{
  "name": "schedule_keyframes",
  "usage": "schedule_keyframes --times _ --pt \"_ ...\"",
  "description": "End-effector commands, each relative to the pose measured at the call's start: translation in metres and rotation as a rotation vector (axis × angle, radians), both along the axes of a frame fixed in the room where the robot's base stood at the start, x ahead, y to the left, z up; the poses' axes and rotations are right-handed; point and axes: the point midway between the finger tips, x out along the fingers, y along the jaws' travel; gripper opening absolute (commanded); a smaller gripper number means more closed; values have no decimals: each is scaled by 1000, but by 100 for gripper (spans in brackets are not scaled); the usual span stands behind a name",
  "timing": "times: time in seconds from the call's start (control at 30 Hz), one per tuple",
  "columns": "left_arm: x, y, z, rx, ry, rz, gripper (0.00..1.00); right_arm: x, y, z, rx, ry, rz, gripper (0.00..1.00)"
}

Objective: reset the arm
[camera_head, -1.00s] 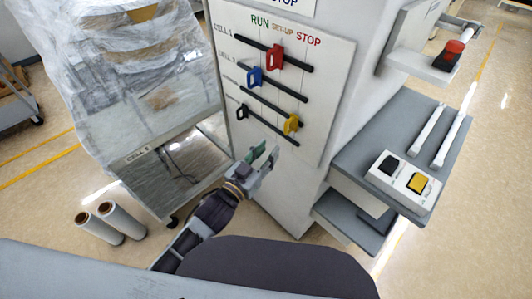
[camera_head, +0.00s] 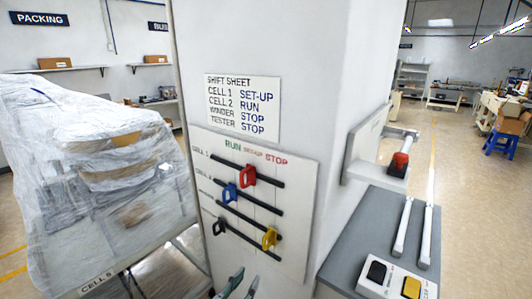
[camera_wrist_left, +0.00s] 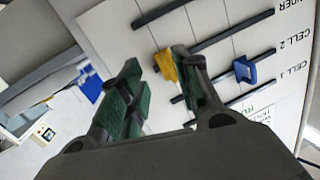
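My left gripper (camera_head: 240,288) shows only as green fingertips at the bottom edge of the head view, just below the lever panel (camera_head: 290,200). In the left wrist view my left gripper (camera_wrist_left: 157,85) has its two green-padded fingers apart with nothing held between them. Beyond the fingers there, the yellow handle (camera_wrist_left: 165,65) and the blue handle (camera_wrist_left: 243,70) sit on the panel's dark bars. The rest of my left arm is out of the head view. My right gripper is in neither view.
The panel also carries a red handle (camera_head: 249,176) and a black handle (camera_head: 218,228). A shift sheet (camera_head: 242,102) hangs above it. A grey shelf (camera_head: 370,225) with a button box (camera_head: 397,280) juts out at right. A plastic-wrapped machine (camera_head: 90,180) stands at left.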

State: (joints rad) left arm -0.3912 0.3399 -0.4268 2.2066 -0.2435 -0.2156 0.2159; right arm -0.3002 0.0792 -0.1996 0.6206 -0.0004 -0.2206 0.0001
Motion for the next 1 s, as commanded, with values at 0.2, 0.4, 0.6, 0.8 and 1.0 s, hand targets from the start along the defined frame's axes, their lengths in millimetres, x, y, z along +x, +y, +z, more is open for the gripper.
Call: schedule_keyframes --times 0.2,0.4,0.6,0.8,1.0 --pt "2 10 -67 74 85 10 33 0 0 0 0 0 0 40" --pt "-2 31 -150 157 197 28 33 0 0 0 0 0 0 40" --pt "-16 58 -233 231 320 50 33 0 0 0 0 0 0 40" --pt "-40 89 -311 292 444 78 33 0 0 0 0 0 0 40" --pt "-73 121 -382 342 571 107 33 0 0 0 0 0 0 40"
